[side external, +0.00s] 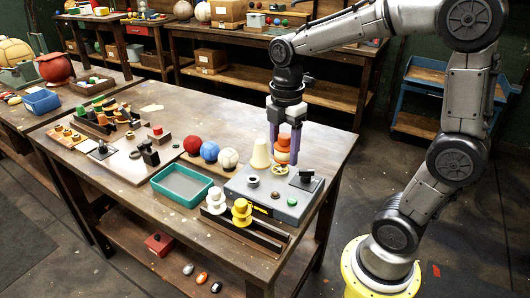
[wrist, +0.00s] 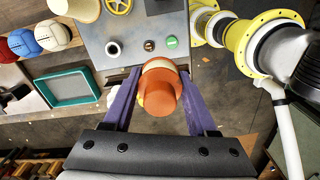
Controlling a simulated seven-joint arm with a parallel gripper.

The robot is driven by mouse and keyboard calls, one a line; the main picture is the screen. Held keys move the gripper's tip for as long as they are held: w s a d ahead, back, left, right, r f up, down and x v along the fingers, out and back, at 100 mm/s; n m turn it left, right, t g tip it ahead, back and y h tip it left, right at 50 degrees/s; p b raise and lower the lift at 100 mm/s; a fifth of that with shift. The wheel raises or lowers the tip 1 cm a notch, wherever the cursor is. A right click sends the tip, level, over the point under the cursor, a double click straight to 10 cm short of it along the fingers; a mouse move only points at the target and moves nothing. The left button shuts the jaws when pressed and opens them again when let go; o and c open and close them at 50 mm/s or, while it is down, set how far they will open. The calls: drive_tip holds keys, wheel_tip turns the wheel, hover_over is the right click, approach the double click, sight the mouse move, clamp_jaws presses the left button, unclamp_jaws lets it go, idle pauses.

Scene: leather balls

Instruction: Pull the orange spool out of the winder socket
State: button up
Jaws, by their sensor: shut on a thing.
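The orange spool (side external: 283,140) has a pale band around its middle and is held between the purple fingers of my gripper (side external: 285,145). In the wrist view the spool (wrist: 160,97) sits between both fingers (wrist: 157,90), which are shut on it. The grey winder box (side external: 268,202) is below; the spool appears raised above it. A dark ring-shaped socket (wrist: 112,48) on the winder shows an open centre. The spool's far side is hidden.
A cream cone (side external: 260,154) and a yellow wheel (side external: 279,170) are on the winder, close to my gripper. A black switch (side external: 306,177) is at right. White (side external: 216,200) and yellow spools (side external: 241,212) stand in front. A teal tray (side external: 209,184) and several balls (side external: 210,150) are left.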

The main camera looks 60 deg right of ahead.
drive_tip(key=s+r, duration=0.1)
drive_tip(key=s, duration=0.3)
wheel_tip(320, 180, down, 7)
drive_tip(key=shift+a+r, duration=0.15)
drive_tip(key=shift+a, duration=0.2)
idle(1.6)
